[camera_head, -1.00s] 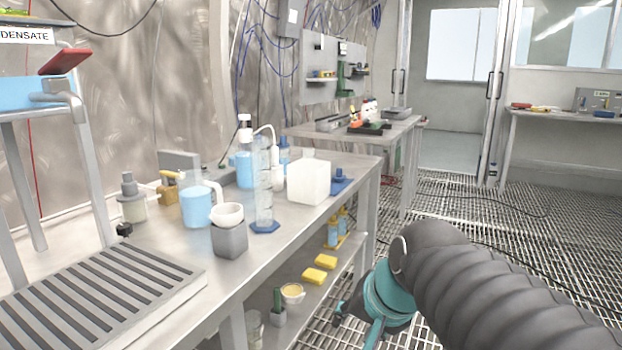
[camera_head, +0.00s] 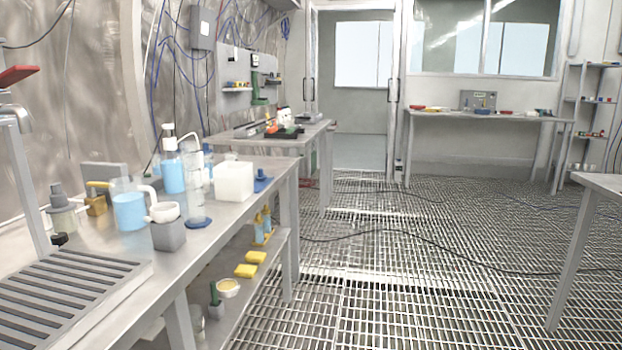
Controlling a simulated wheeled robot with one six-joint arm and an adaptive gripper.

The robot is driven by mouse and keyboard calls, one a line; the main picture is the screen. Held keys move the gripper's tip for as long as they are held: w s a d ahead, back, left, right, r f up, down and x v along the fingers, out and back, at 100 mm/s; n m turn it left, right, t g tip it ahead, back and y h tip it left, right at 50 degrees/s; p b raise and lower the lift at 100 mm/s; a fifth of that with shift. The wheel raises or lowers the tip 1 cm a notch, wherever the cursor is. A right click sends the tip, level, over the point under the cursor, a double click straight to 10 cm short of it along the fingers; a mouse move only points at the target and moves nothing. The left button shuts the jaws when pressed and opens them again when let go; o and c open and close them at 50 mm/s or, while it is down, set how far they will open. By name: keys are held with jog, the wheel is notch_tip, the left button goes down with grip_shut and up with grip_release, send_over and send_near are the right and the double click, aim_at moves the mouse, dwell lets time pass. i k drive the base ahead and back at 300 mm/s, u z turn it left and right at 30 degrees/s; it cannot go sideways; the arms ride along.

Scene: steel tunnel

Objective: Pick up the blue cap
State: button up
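A small blue piece (camera_head: 261,175) stands on a blue mat (camera_head: 266,185) at the far right end of the steel bench (camera_head: 215,220), just right of a white cube-shaped container (camera_head: 234,182). It may be the blue cap, but it is too small to be sure. My gripper is not in view, and no part of my arm shows.
The bench holds a beaker of blue liquid (camera_head: 129,208), a blue-filled bottle (camera_head: 172,170), a glass cylinder (camera_head: 196,185) and a mortar on a grey block (camera_head: 168,235). Yellow sponges (camera_head: 250,263) lie on its lower shelf. Open grating floor (camera_head: 390,270) with cables lies right.

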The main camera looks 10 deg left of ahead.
aim_at(260, 177)
jog(key=z, duration=0.25)
jog(key=i, duration=2.35)
jog(key=u, duration=0.9)
